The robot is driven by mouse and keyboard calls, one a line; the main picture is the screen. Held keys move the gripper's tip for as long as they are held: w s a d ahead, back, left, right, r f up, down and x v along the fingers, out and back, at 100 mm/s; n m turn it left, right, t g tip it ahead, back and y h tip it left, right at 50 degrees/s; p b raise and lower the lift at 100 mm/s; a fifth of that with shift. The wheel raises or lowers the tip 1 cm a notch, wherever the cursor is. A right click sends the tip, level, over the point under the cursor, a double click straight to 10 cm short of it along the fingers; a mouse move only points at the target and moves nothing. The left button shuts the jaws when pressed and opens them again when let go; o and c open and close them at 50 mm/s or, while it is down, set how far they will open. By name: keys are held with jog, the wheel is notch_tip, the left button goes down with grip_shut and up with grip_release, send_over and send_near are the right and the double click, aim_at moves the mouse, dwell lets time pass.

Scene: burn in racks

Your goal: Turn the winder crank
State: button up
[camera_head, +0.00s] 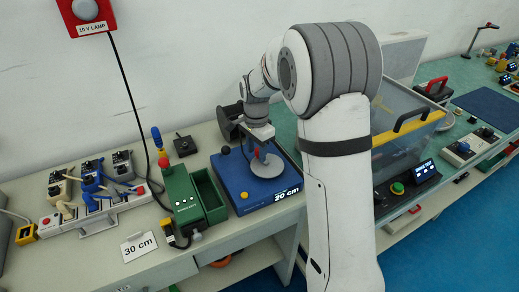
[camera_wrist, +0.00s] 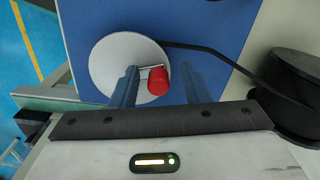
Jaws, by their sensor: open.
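The winder is a blue box (camera_head: 238,178) marked "20 cm", with a pale round crank disc (camera_head: 268,169) on top. In the wrist view the disc (camera_wrist: 108,66) carries a red crank knob (camera_wrist: 158,84) near its edge, on a short metal piece. My gripper (camera_head: 261,150) is over the disc, pointing down. In the wrist view my gripper (camera_wrist: 160,76) is open, with one finger on each side of the red knob. The knob appears between the fingers, with a gap to the right finger; contact with the left one cannot be told.
A green box (camera_head: 185,195) is close on the left. A clear-walled bin (camera_head: 405,115) is to the right.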

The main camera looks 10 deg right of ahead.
notch_tip(320, 180, up, 7)
jog(key=shift+r, duration=0.2)
dwell(0.3)
